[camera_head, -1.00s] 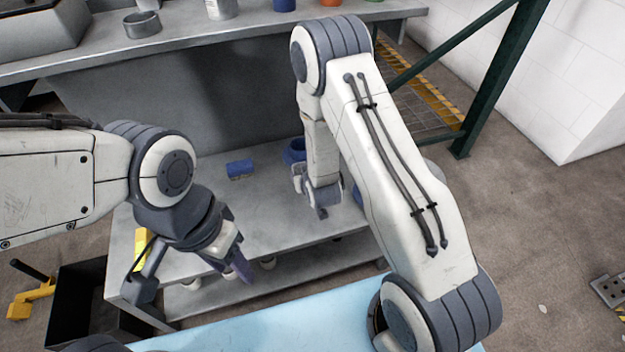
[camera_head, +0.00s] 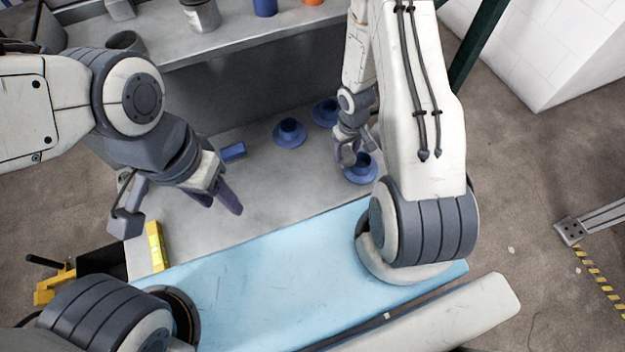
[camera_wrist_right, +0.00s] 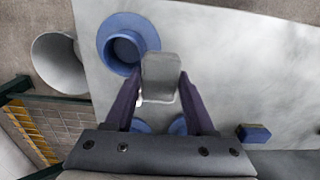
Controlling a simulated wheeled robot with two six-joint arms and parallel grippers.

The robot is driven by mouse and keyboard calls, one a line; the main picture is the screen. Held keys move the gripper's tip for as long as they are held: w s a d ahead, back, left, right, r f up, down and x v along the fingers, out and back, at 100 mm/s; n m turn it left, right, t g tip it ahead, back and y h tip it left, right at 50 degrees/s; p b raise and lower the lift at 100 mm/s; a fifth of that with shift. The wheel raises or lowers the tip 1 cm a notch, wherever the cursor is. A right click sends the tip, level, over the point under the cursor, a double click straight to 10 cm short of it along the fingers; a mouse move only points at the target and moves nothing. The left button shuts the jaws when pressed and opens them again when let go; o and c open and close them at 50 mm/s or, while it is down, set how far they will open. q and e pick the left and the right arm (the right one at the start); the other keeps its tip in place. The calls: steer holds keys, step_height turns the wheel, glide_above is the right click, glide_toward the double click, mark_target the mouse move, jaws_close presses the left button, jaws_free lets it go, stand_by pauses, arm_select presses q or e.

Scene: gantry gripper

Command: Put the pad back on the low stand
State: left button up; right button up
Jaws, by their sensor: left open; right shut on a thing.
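My right gripper (camera_wrist_right: 160,85) is shut on a pale grey rounded pad (camera_wrist_right: 161,72), held above the grey table. In the head view this gripper (camera_head: 350,158) hangs just left of a blue round stand (camera_head: 361,176). Two more blue stands (camera_head: 290,139) (camera_head: 326,112) stand farther back. Each has a wide base and a raised round middle; I cannot tell which is the low one. The wrist view shows one stand (camera_wrist_right: 112,38) clearly, partly behind the pad; two others are mostly hidden by the gripper. My left gripper (camera_head: 228,196) is open and empty at the left.
A small blue block (camera_head: 233,152) lies on the table (camera_head: 255,190) left of the stands. A shelf (camera_head: 240,35) with cans runs along the back. A light blue surface (camera_head: 270,285) lies in front. A yellow level-like bar (camera_head: 156,246) is at the left.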

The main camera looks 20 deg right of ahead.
steer(key=a+f+b, duration=0.1)
steer(key=a, duration=0.1)
steer(key=a+f+b, duration=0.3)
steer(key=a, duration=0.1)
steer(key=shift+w+f+b, duration=0.15)
steer(key=shift+f+b, duration=0.15)
steer(key=shift+b, duration=0.05)
steer(key=b, duration=0.2)
glide_above(313, 185)
steer(key=shift+w+f, duration=0.1)
steer(key=shift+f, duration=0.75)
step_height(313, 185, down, 4)
steer(key=b, duration=0.3)
steer(key=shift+f+b, duration=0.1)
steer(key=shift+b, duration=0.2)
steer(key=o, duration=1.3)
